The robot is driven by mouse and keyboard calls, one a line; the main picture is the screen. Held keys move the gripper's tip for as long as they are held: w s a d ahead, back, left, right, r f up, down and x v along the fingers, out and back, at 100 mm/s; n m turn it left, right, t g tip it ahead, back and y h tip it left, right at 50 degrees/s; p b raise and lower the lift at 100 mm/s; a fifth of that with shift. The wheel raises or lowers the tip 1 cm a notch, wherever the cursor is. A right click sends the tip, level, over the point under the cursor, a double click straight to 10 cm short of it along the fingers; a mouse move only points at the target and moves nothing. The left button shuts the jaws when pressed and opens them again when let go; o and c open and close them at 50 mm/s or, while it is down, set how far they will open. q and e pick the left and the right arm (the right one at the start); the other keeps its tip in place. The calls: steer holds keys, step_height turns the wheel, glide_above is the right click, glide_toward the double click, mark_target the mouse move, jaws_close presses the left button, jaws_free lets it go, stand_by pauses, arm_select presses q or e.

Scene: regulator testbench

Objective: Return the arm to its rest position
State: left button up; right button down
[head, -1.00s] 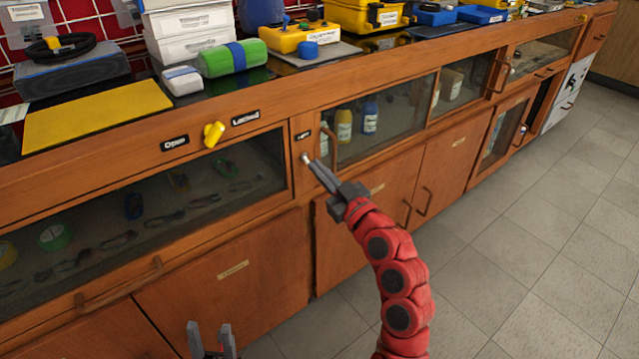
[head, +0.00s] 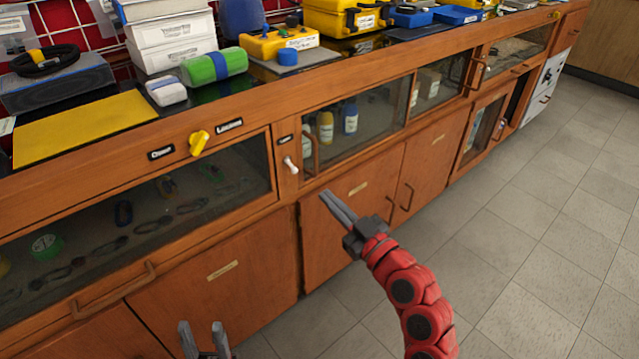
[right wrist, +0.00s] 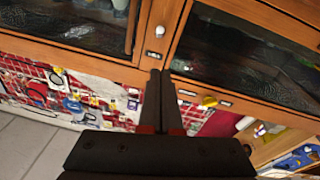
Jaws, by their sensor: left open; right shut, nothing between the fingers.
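My right gripper (head: 338,207), on the red arm, is shut and empty. It is in front of the wooden cabinet, below and to the right of a small white switch (head: 290,164) on the cabinet's front post, apart from it in the head view.
The wooden cabinet (head: 224,268) has glass-fronted upper sections, door handles and a yellow knob (head: 199,142) between labels. Its top carries a yellow mat (head: 80,128), a green-and-blue roll (head: 214,66) and cases. The tiled floor (head: 540,245) at right is clear.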

steer(key=shift+s+d+f, duration=0.1)
steer(key=shift+s+d, duration=0.05)
steer(key=shift+s, duration=0.1)
stand_by(0.3)
